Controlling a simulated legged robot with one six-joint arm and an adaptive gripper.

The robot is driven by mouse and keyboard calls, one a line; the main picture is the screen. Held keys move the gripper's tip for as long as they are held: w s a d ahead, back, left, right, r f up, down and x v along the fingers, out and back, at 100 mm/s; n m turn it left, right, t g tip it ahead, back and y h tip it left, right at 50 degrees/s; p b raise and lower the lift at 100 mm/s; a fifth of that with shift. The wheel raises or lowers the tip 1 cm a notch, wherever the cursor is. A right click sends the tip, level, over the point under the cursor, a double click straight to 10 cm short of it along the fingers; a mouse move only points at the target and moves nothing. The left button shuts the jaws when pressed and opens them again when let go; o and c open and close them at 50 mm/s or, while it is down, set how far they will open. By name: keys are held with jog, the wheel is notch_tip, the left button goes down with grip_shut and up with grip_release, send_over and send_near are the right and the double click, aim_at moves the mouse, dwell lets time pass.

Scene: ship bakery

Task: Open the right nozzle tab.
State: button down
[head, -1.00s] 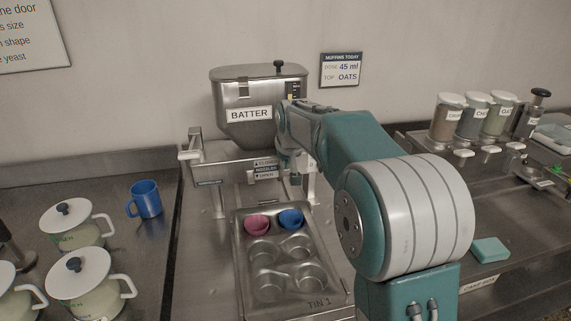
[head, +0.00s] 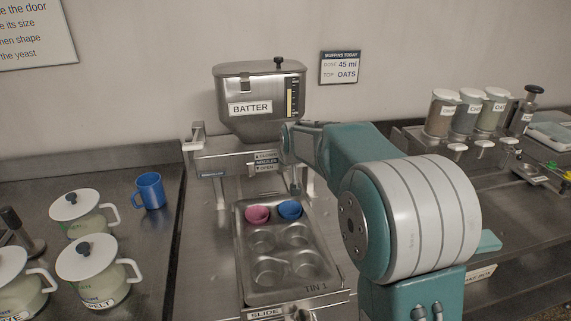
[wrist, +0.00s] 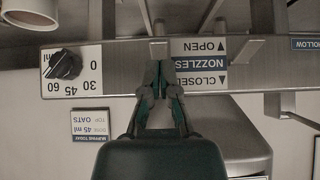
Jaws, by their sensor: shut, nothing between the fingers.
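The batter machine's nozzle panel (head: 240,162) carries a NOZZLES label (wrist: 197,64) with CLOSED and OPEN arrows. The wrist view is upside down, so the right nozzle tab (wrist: 158,46) shows left of the label. It is a small pale metal tab near the OPEN level. The left nozzle tab (wrist: 219,48) shows on the label's other side. My gripper (wrist: 163,66) is shut and empty, its fingertips right at the right tab's end; I cannot tell whether they touch.
A muffin tin (head: 262,293) with a pink cup (head: 257,214) and a blue cup (head: 290,209) lies under the machine. The batter hopper (head: 258,85) stands above. A dose dial (wrist: 64,66) is beside the tab. Lidded pots (head: 88,270) and a blue mug (head: 151,191) stand left.

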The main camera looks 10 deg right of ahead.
jog(key=shift+r, duration=0.7)
jog(key=s+r, duration=0.7)
jog(key=s, duration=0.4)
jog(key=s+f+g, duration=0.1)
jog(key=s+f, duration=0.2)
jog(key=s, duration=1.2)
jog(key=s+f+g, duration=0.2)
jog(key=s+f, duration=0.2)
jog(key=s, duration=1)
jog(key=shift+s+f, duration=0.15)
jog(key=shift+s, duration=0.2)
